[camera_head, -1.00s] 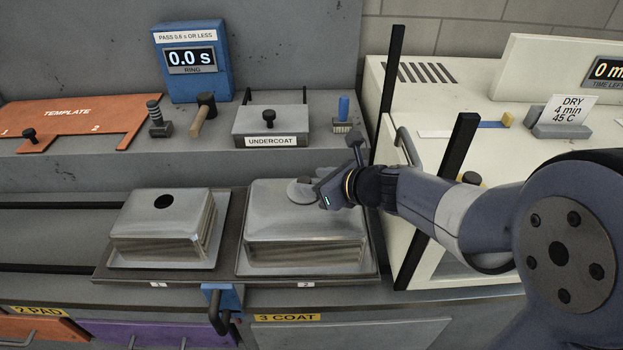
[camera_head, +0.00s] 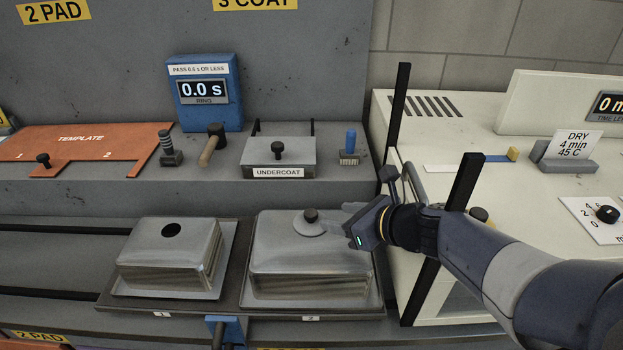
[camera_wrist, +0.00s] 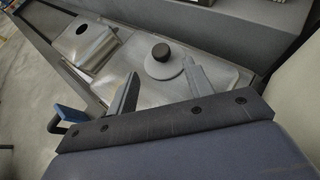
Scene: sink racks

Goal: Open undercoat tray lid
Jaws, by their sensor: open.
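The undercoat tray (camera_head: 278,170) stands on the back ledge with a grey lid (camera_head: 272,152) lying flat on it. My gripper (camera_head: 352,216) is in front of and to the right of the tray, lower down, over the right part of sink 2 (camera_head: 310,262). In the wrist view my gripper (camera_wrist: 160,82) has its two fingers apart with nothing held. A black knob on a round grey disc (camera_wrist: 162,58) on sink 2 lies just beyond the fingertips. The undercoat tray is not clear in the wrist view.
Sink 1 (camera_head: 170,262), with a round hole, sits left of sink 2. A cream dryer with black posts (camera_head: 400,105) stands at right.

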